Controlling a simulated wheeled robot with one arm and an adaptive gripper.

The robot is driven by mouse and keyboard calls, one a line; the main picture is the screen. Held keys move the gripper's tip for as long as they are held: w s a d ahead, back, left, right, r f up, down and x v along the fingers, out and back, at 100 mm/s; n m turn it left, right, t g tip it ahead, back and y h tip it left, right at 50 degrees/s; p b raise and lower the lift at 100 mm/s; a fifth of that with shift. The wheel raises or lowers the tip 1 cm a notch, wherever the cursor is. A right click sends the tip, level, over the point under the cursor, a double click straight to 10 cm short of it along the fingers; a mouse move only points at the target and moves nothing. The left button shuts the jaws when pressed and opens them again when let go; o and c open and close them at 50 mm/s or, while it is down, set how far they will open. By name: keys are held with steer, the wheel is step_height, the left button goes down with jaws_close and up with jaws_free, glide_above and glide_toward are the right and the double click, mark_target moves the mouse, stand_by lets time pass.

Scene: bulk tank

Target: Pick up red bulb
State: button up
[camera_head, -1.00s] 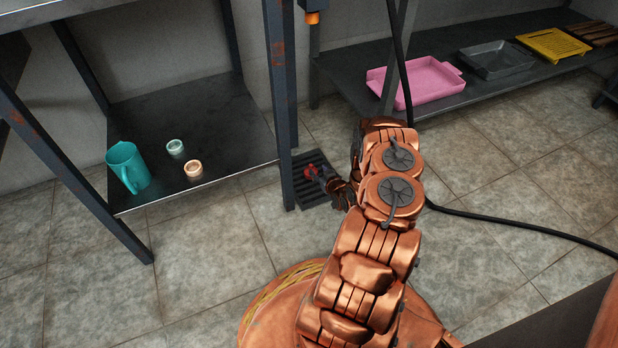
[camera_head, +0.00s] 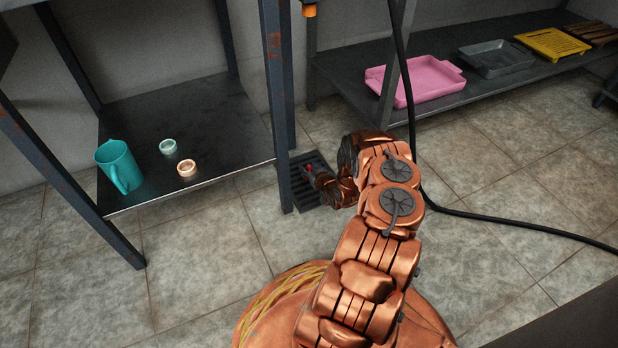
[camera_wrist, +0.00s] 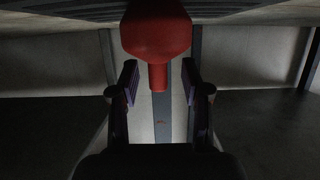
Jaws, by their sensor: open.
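The red bulb (camera_wrist: 157,35) fills the top centre of the wrist view, with a rounded faceted body and a narrower stem pointing down the picture. My gripper (camera_wrist: 160,82) is open, with one finger on each side of the stem's lower end. The bulb's wide part lies beyond the fingertips, and I see gaps between stem and fingers. In the head view a small red part of the bulb (camera_head: 307,171) shows over the dark floor grate, at the tip of my gripper (camera_head: 315,178). My gripper hides most of it there.
A dark post (camera_head: 284,140) stands just left of the grate (camera_head: 305,191). A low shelf (camera_head: 225,115) holds a teal jug (camera_head: 119,165) and two small cups. A pink tray (camera_head: 420,82) sits on the right shelf. A black hose (camera_head: 480,214) crosses the floor.

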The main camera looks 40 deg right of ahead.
steer(key=shift+w+d, duration=0.1)
steer(key=shift+w, duration=0.05)
jaws_close()
stand_by(0.4)
